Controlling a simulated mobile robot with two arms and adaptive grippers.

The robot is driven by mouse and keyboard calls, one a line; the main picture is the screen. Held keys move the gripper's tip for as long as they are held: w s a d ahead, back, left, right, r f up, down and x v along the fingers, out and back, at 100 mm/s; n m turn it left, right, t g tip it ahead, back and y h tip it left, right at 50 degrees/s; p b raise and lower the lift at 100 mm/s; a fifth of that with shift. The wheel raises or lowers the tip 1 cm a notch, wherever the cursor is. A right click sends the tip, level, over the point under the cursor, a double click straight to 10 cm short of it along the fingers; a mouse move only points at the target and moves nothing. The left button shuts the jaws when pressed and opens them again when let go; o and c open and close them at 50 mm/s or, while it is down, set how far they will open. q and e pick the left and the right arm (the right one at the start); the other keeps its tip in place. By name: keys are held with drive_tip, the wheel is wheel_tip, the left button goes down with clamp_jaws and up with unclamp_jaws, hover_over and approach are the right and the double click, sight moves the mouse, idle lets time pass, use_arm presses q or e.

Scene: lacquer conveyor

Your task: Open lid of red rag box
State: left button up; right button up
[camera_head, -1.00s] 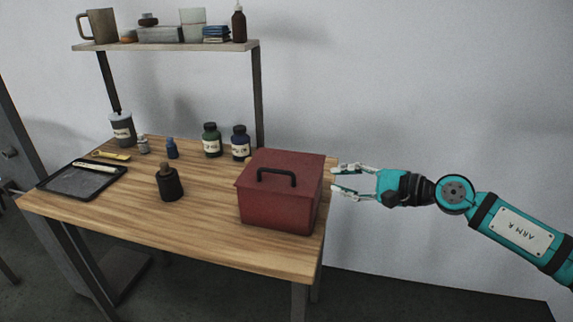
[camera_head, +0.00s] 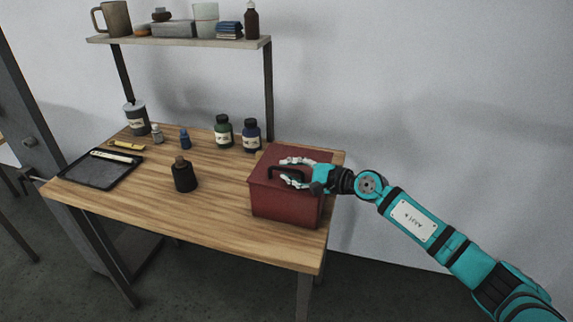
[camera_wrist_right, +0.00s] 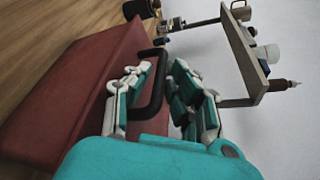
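The red rag box (camera_head: 284,205) stands at the right end of the wooden table with its lid closed. Its black handle (camera_head: 285,170) is on top of the lid. My right gripper (camera_head: 283,170) is over the lid, reaching in from the right. In the right wrist view the fingers (camera_wrist_right: 158,88) are apart, with the black handle (camera_wrist_right: 154,90) between them and a gap on at least one side. The red box (camera_wrist_right: 75,105) also fills the left of that view. My left gripper is not in the head view.
A dark bottle (camera_head: 184,175) stands mid-table. A black tray (camera_head: 88,172) lies at the left. A shelf (camera_head: 180,42) with cups and bottles is above the back edge.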

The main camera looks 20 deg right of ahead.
drive_tip(key=shift+x, duration=0.75)
clamp_jaws()
